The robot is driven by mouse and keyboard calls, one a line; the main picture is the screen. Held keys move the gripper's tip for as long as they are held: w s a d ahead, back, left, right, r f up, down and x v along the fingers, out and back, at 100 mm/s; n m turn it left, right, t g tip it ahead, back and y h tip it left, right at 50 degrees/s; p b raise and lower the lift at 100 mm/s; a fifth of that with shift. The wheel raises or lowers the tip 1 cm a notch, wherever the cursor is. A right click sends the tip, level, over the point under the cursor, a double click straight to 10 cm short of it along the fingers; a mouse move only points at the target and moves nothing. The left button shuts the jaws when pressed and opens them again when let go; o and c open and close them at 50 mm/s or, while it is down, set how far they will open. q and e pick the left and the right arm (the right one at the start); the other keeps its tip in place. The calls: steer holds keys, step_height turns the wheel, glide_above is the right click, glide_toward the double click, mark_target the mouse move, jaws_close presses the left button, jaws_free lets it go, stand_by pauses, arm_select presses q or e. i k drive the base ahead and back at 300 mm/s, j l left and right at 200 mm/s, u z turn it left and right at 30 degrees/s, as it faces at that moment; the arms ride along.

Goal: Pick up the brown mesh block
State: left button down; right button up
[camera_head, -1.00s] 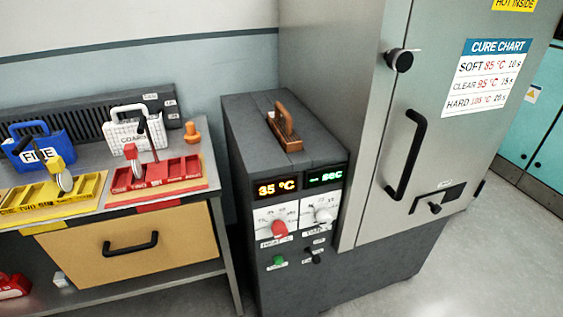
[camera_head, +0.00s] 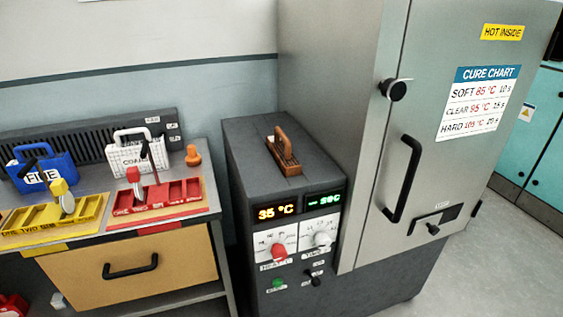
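The brown block (camera_head: 282,165) with an upright brown handle sits on top of the dark grey control box (camera_head: 250,140), beside the tall steel cabinet. Its mesh is too small to make out. Nothing touches it from above. Neither of my grippers is in view.
The steel cabinet (camera_head: 350,120) with a black door handle (camera_head: 402,180) rises close on the block's right. A bench at left holds a blue FINE block (camera_head: 40,172), a white COARSE block (camera_head: 133,153), yellow and red trays (camera_head: 150,212), and an orange knob (camera_head: 193,156). Floor shows at right.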

mark_target(279, 145)
steer(key=u, duration=0.3)
steer(key=i+l+u, duration=0.1)
steer(key=l+u, duration=0.8)
steer(key=l, duration=0.25)
